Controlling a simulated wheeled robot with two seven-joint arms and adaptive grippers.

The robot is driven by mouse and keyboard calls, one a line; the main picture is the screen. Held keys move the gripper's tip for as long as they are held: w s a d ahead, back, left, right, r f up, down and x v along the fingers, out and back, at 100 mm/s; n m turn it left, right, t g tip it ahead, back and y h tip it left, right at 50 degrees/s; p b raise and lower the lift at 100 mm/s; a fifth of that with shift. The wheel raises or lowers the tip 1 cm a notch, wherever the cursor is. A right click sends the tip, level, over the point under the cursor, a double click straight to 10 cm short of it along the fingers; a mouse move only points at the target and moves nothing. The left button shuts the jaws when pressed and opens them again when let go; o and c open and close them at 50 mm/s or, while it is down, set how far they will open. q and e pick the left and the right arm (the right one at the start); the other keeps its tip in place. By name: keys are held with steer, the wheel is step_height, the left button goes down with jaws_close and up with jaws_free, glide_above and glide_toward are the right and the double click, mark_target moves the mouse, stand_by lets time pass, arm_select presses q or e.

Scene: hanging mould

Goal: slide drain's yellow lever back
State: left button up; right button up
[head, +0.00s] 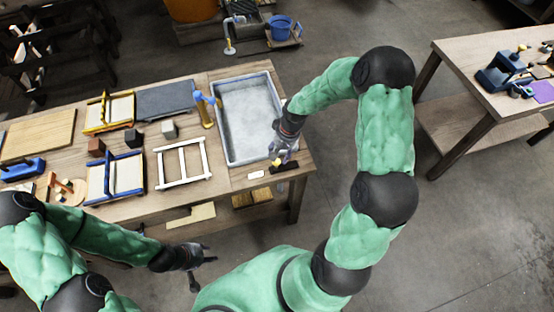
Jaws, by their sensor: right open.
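A small yellow lever (276,162) shows at the front right end of the grey vat (228,160), beside a black block (284,167) on the table edge. My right gripper (281,158) is open, close above the lever and pointing down at it. It partly covers the lever and whatever the lever is mounted on. I cannot tell whether the fingers touch the lever. My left gripper (210,254) is off the front of the table, low and empty, with its fingertips apart.
The wooden table (225,179) also holds a white frame (182,163), a blue-edged mould (115,176), a yellow-edged mould (109,112) and a yellow and blue upright tool (205,110). Another table (457,72) stands at right. The floor between the tables is clear.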

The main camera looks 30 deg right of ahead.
mark_target(278, 160)
steer(key=shift+w+a+f+b, duration=0.1)
steer(key=shift+a+f+b, duration=0.15)
steer(key=shift+f, duration=1.1)
steer(key=shift+w+a+f+b, duration=0.1)
steer(key=shift+a+f, duration=0.1)
steer(key=shift+f, duration=1.1)
steer(key=shift+c, duration=0.3)
